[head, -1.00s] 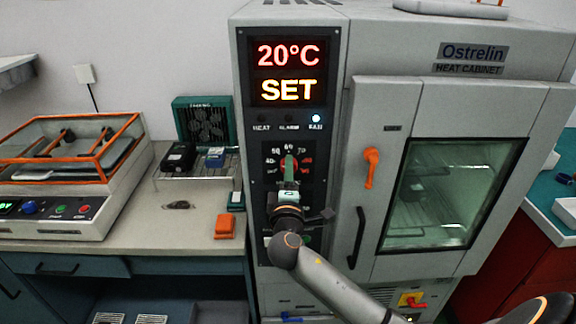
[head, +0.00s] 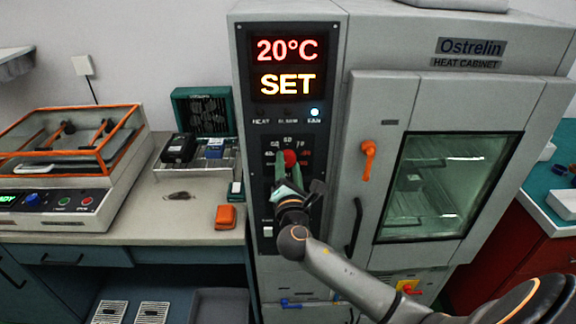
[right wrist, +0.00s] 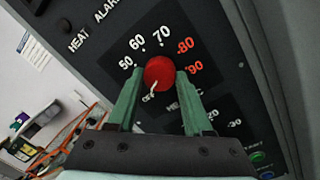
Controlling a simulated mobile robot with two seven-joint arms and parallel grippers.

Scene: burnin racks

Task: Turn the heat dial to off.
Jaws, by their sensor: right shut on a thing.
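The red heat dial (head: 290,158) sits on the dark control panel of the heat cabinet (head: 330,100), ringed by temperature numbers. My right gripper (right wrist: 155,88) is shut on it, with one green finger on each side of the knob. In the right wrist view the dial (right wrist: 159,72) shows a white pointer line at its lower left, by a small label that looks like OFF. The cabinet display (head: 286,65) reads 20°C SET, and the lamp over FAN is lit. My left gripper is not in view.
The cabinet's glass door (head: 448,185) is closed, with an orange latch (head: 368,160) and a dark handle (head: 354,225) right of my gripper. A bench (head: 170,215) on the left holds an orange-framed machine (head: 70,150), a wire rack and an orange block (head: 226,216).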

